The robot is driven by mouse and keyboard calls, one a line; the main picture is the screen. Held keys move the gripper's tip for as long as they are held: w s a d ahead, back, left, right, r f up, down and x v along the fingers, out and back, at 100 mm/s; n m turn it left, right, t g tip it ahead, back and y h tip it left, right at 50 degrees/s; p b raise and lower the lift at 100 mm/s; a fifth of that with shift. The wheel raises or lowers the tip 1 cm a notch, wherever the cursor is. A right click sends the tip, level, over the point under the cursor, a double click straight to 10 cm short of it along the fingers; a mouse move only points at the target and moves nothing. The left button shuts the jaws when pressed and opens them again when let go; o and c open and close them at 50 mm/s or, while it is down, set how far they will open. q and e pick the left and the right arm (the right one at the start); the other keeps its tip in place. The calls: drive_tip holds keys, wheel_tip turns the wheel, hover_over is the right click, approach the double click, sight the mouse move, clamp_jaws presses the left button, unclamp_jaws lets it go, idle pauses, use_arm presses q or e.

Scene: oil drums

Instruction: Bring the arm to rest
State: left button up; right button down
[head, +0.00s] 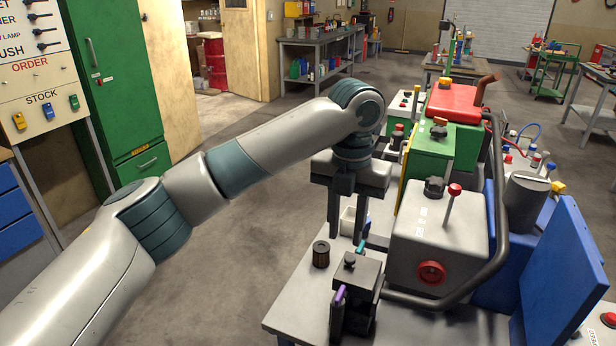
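My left arm comes in from the left and reaches across to the bench with the machine. Its gripper (346,236) points down above the bench's left edge. Its two dark fingers stand apart with a gap between them, and I see nothing held there. A white container (349,217) shows behind the fingers. My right gripper is not in view.
The grey bench (296,317) carries a dark cylinder (321,254), a black block (356,279) and a grey box with a red knob (438,235). A black tube rail curves around the machine. Open floor (235,262) lies left of the bench.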

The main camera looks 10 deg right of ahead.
use_arm(q)
drive_tip(key=s+f+n+h, duration=0.25)
drive_tip(key=f+n, duration=0.25)
drive_tip(key=f, duration=0.3)
drive_tip(key=s+f+n+h, duration=0.2)
drive_tip(key=s+f+n, duration=0.15)
drive_tip(key=f, duration=0.35)
drive_tip(key=s+a+f+n+t+h, duration=0.15)
drive_tip(key=s+a+f+n, duration=0.25)
drive_tip(key=a+f+n, duration=0.65)
drive_tip(key=s+a+f+n+t+y, duration=0.1)
drive_tip(key=s+a+f+n+y, duration=0.35)
drive_tip(key=s+a+n, duration=0.8)
drive_tip(key=s+a+f+n+t+y, duration=0.1)
drive_tip(key=s+a+f+n, duration=0.75)
drive_tip(key=a, duration=0.75)
drive_tip(key=s+f+x, duration=0.1)
drive_tip(key=s+x, duration=0.1)
drive_tip(key=x, duration=0.9)
drive_tip(key=s+d+x, duration=0.1)
drive_tip(key=s+x, duration=0.1)
drive_tip(key=x, duration=0.8)
drive_tip(key=s+f, duration=0.4)
drive_tip(key=f, duration=0.5)
drive_tip(key=s+f, duration=0.5)
drive_tip(key=f, duration=0.5)
drive_tip(key=shift+s+t+h, duration=0.3)
drive_tip(key=shift+t+h, duration=0.05)
drive_tip(key=shift+t, duration=0.1)
